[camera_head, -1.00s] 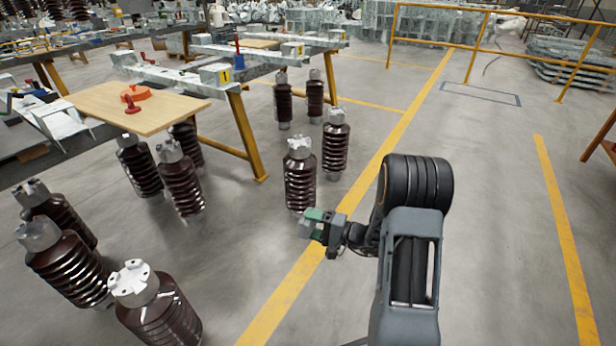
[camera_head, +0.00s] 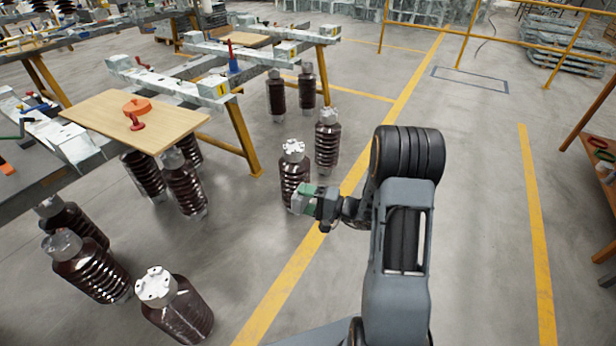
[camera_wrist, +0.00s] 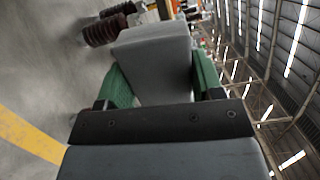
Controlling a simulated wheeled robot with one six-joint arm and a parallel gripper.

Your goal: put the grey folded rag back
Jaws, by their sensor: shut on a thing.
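My gripper (camera_head: 305,200) is in the middle of the head view, in front of a brown insulator. In the wrist view its green fingers (camera_wrist: 158,88) are shut on the grey folded rag (camera_wrist: 155,50), a pale grey block shape between them. In the head view the rag (camera_head: 297,204) shows only as a small light patch at the fingertips. It is held in the air, clear of any surface I can see.
Several brown ribbed insulators (camera_head: 183,185) stand on the floor at left and centre. A wooden board (camera_head: 95,118) with red-orange items lies on the bench at left. A brown shelf (camera_head: 598,165) stands at the right edge. The floor between yellow lines (camera_head: 540,230) is clear.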

